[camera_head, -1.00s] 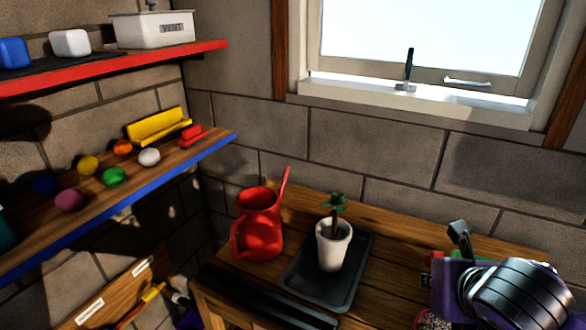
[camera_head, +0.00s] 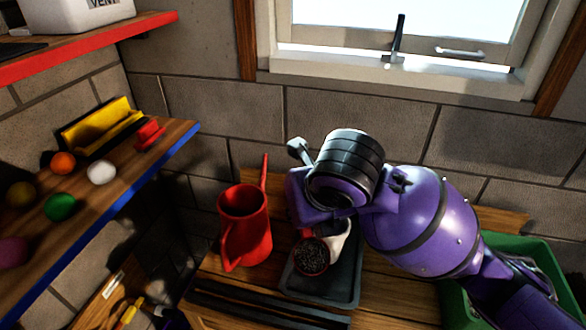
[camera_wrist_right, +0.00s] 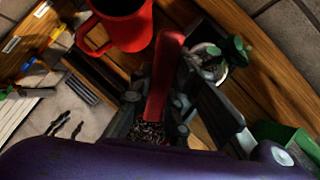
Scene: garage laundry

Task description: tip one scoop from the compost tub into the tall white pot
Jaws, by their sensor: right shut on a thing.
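The white pot (camera_head: 342,240) with a small green plant stands on the dark tray, partly hidden behind my right gripper in the head view. It shows more clearly in the right wrist view (camera_wrist_right: 208,70). My right gripper (camera_wrist_right: 170,108) is shut on the red handle of a scoop (camera_wrist_right: 167,65). The scoop's bowl, full of dark speckled compost (camera_head: 312,257), is just left of and in front of the pot. I cannot tell whether they touch. A green tub (camera_head: 535,248) is at the right, its inside mostly hidden by my arm. My left gripper is out of view.
A red watering can (camera_head: 245,225) stands just left of the dark tray (camera_head: 338,287) on the wooden bench. A shelf with a blue edge (camera_head: 110,200) juts out at left. The wall and window are behind.

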